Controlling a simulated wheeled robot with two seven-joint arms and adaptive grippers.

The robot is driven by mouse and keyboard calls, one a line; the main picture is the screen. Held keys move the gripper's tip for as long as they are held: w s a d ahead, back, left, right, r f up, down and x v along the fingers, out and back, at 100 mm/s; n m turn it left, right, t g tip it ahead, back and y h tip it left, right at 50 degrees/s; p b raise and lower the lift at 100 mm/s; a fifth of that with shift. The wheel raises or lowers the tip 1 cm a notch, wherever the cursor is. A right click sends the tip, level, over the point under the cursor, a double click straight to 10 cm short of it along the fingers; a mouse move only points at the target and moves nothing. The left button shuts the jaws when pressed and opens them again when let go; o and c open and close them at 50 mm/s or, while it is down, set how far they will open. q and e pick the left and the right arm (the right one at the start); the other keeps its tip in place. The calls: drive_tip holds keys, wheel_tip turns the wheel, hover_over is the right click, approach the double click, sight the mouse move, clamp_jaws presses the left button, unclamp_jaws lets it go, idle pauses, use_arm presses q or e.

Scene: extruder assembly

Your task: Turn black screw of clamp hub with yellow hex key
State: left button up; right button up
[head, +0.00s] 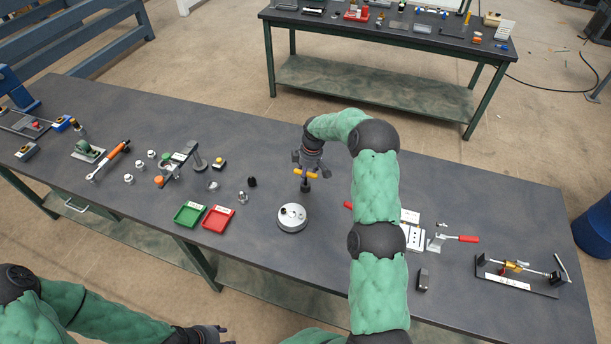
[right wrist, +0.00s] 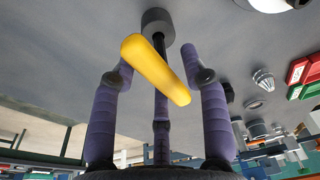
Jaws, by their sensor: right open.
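The yellow hex key (head: 313,175) has a yellow crossbar handle and stands upright, its lower end in a small dark round holder (head: 305,188). In the right wrist view the yellow handle (right wrist: 155,68) lies diagonally between the fingers, with a dark shaft running to the grey holder (right wrist: 158,20). My right gripper (head: 307,170) is above the key, open, its fingers apart around the handle. A round silver disc (head: 291,218), apparently the clamp hub, sits on the table just nearer.
A green tray (head: 189,214) and a red tray (head: 218,219) lie left of the disc, with small parts behind them. A red-handled clamp (head: 455,238) and a black fixture (head: 518,280) stand to the right. The dark table (head: 250,280) is bare in front of the trays.

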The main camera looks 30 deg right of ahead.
wheel_tip(320, 180, down, 2)
drive_tip(key=shift+w+a+f, duration=0.1)
drive_tip(key=shift+w, duration=0.05)
clamp_jaws()
idle(0.3)
